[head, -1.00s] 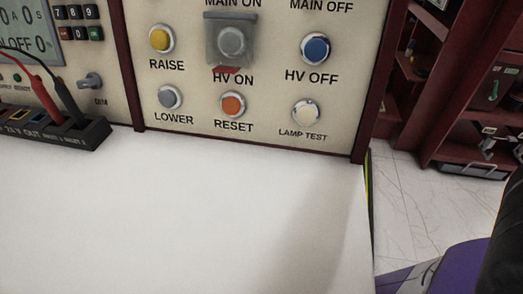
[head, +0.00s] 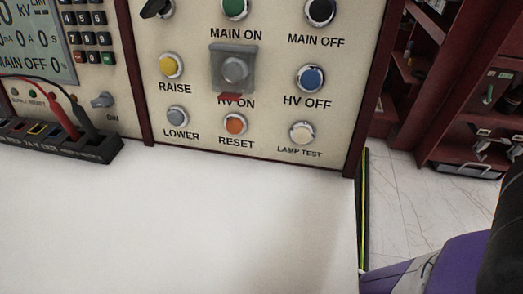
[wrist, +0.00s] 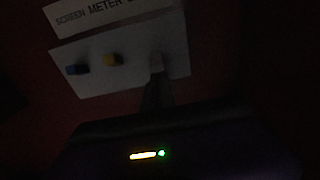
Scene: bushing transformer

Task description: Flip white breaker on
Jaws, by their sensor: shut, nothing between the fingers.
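The wrist view is very dark. It shows a pale plate (wrist: 120,62) with a blue part (wrist: 77,69), a yellow part (wrist: 113,59) and a small whitish part (wrist: 156,64), in a row. The whitish part may be the white breaker; its position, on or off, cannot be made out. My gripper (wrist: 157,82) is a dark narrow shape, shut and empty, with its tip just below the whitish part. I cannot tell whether they touch. In the head view neither the gripper nor a white breaker shows.
A label strip reading "SCREEN METER" (wrist: 95,15) is above the plate. The head view shows a button panel (head: 205,105) behind a clear white tabletop (head: 170,220), a test-lead block (head: 60,142) at left and red shelving (head: 455,110) at right. My purple arm is at lower right.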

